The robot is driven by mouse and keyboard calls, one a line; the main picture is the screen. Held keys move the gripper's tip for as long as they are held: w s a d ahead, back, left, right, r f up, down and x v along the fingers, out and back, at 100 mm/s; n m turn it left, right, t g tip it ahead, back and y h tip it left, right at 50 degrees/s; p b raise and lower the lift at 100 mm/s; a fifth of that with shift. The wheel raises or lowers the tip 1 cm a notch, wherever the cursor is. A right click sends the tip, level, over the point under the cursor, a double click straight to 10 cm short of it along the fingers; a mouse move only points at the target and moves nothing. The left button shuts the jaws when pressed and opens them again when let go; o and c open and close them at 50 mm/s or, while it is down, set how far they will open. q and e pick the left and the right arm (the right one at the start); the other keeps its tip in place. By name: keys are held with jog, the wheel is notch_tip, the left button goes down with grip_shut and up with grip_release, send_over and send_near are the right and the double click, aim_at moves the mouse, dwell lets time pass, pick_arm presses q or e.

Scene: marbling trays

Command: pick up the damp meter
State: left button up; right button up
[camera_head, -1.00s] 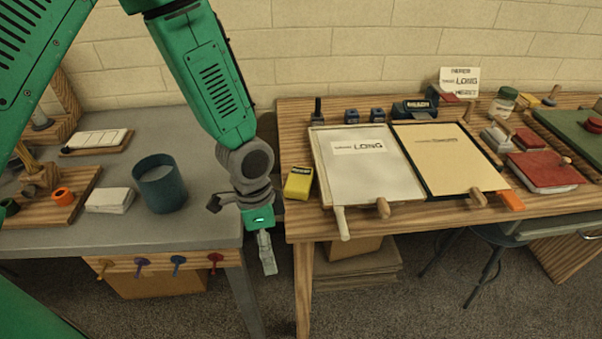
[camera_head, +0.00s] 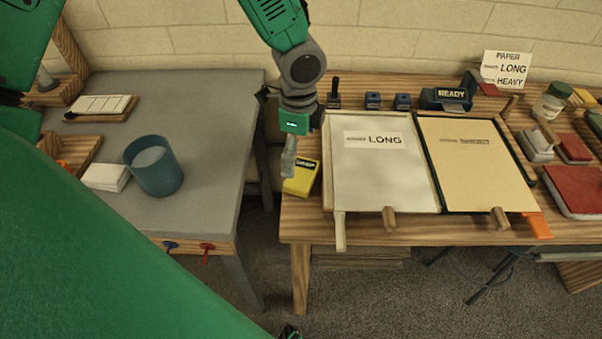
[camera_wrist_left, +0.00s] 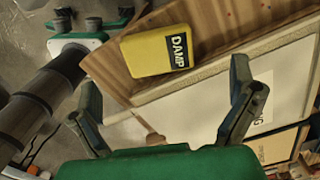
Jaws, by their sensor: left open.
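The damp meter is a small yellow box (camera_head: 300,179) at the left front edge of the wooden table. In the left wrist view it is a yellow block (camera_wrist_left: 147,54) with a dark DAMP label, lying flat ahead of the fingers. My left gripper (camera_head: 289,166) hangs just left of and above the meter, pointing down. In the left wrist view its two fingers (camera_wrist_left: 163,78) are spread wide with nothing between them. What seems to be my right gripper (camera_wrist_left: 78,22) shows at the upper left of that view; its jaw state is unclear.
The marbling trays (camera_head: 428,160) lie right of the meter, with a pale handle (camera_head: 340,232) jutting over the front edge. Small dark blue blocks (camera_head: 372,101) stand behind. A gap separates the wooden table from the grey table (camera_head: 205,150), which holds a blue cup (camera_head: 154,170).

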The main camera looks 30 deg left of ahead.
aim_at(303, 172)
pick_arm(q)
jog(key=f, duration=0.2)
jog(key=shift+w+d+f, duration=0.1)
jog(key=shift+w+f, duration=0.2)
jog(key=shift+f, duration=0.1)
jog(key=shift+d+f, duration=0.2)
jog(key=shift+s+d+f, duration=0.15)
jog(key=shift+f, duration=0.1)
jog(key=f, duration=0.4)
jog(key=shift+s+d+f, duration=0.1)
jog(key=shift+s, duration=0.1)
jog(key=shift+f, duration=0.2)
jog(key=shift+a, duration=0.3)
jog(key=c, duration=1.1)
jog(key=shift+d+r, duration=0.1)
jog(key=shift+d, duration=0.15)
jog(key=shift+c, duration=0.5)
notch_tip(303, 172, up, 10)
